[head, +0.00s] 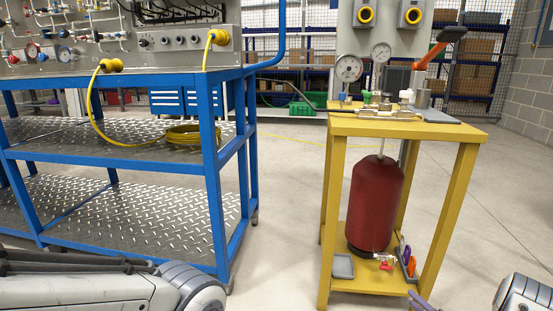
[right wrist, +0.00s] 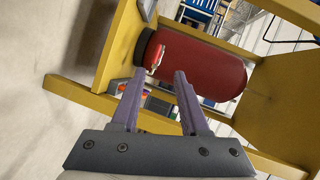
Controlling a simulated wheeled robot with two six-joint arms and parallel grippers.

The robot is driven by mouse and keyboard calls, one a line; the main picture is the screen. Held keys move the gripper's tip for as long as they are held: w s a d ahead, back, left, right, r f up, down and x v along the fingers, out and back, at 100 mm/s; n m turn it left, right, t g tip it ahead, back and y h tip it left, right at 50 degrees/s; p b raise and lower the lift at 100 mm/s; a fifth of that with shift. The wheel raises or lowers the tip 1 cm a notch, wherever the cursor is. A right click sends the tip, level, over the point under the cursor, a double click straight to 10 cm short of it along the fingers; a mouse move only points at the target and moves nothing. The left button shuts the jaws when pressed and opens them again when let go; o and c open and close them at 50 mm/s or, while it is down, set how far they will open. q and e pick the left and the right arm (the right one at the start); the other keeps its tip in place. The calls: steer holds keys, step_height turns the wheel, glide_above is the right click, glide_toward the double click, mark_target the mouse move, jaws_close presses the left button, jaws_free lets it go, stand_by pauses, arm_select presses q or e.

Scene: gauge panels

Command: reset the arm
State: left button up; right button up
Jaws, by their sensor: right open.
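My right gripper shows in the head view only as a purple fingertip (head: 421,302) at the bottom edge, near the yellow stand's front right leg. In the right wrist view its two purple fingers (right wrist: 160,73) are spread apart with nothing between them. They point toward the lower end of the red cylinder (right wrist: 205,68) and its small red-handled valve. A pale arm link of mine (head: 90,288) lies across the lower left of the head view. My left gripper is not in view.
The yellow stand (head: 335,190) holds gauges and fittings on top, with the red cylinder (head: 375,200) on its lower shelf. A blue-framed cart (head: 212,170) with a coiled yellow hose (head: 185,135) stands left. Clear floor (head: 280,215) lies between them.

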steer(key=w+a+r+n+g+h+p, duration=0.1)
steer(key=w+a+r+n+g+p, duration=0.2)
steer(key=w+a+r, duration=0.45)
steer(key=w+a+r+n+g+p, duration=0.15)
steer(key=w+a+r+n, duration=0.25)
steer(key=a+r, duration=0.6)
steer(key=s+a+r+n+g, duration=0.2)
steer(key=s+a+r+n, duration=0.15)
steer(key=a+r, duration=0.4)
steer(key=s+a+r+n+g+p, duration=0.2)
steer(key=s+a+r+n, duration=0.15)
steer(key=s+a, duration=0.55)
steer(key=s+a+r+n+g+p, duration=0.1)
steer(key=s+a+r+n+g, duration=0.2)
steer(key=s+a, duration=0.55)
steer(key=s+a+r+n+g+p, duration=0.1)
steer(key=s+r+n+g, duration=0.1)
steer(key=s, duration=1)
steer(key=s+r+n+g+p, duration=0.1)
steer(key=s+r+n+g, duration=0.15)
steer(key=s, duration=0.85)
step_height(320, 180, up, 38)
steer(key=p, duration=3.8)
steer(key=shift+w+a+m, duration=0.15)
steer(key=shift+w+m, duration=0.1)
steer(key=shift+m, duration=0.1)
steer(key=shift+f, duration=0.1)
